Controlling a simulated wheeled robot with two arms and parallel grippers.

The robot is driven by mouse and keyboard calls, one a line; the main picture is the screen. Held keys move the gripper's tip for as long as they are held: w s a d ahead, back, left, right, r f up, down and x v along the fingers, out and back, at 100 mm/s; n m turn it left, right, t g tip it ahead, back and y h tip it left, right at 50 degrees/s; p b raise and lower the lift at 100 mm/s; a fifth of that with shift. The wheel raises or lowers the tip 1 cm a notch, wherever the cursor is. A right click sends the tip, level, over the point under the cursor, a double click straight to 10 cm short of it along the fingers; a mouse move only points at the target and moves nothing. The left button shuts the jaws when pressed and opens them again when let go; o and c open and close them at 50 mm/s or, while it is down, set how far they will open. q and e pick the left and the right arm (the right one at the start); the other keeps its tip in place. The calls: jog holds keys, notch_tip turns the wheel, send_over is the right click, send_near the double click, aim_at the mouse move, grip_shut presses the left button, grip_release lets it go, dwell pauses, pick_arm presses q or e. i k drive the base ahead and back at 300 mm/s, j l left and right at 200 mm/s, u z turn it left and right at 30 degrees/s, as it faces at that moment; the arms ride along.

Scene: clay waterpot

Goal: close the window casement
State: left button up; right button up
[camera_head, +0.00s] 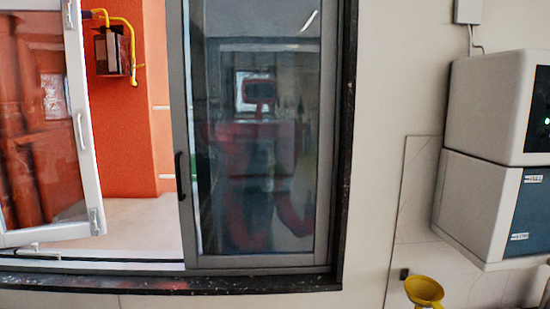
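The white-framed window casement (86,130) is at the left of the head view and stands swung open at an angle. It has a white handle (80,131) on its right upright and a metal latch piece (95,221) near its lower right corner. The left edge of the casement is cut off by the picture. Between it and the grey-framed pane (255,150) there is an open gap. That pane has a dark handle (179,176) on its left upright and shows a reddish reflection. Neither of my grippers is in view.
A dark stone sill (180,284) runs under the window. Beyond the gap are an orange wall (145,120) and a meter box on a yellow pipe (112,50). White box units (490,110) hang at the right, with a yellow funnel (424,290) below them.

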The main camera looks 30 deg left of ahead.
aim_at(73, 33)
jog(key=i+l+u, duration=0.1)
jog(key=u, duration=0.35)
jog(key=l+u, duration=0.15)
jog(key=u, duration=0.25)
jog(key=i+l+u, duration=0.1)
jog(key=u, duration=0.35)
jog(key=l+u, duration=0.2)
jog(key=u, duration=0.2)
jog(key=l+u, duration=0.15)
jog(key=u, duration=0.3)
jog(key=l+u, duration=0.15)
jog(key=u, duration=0.25)
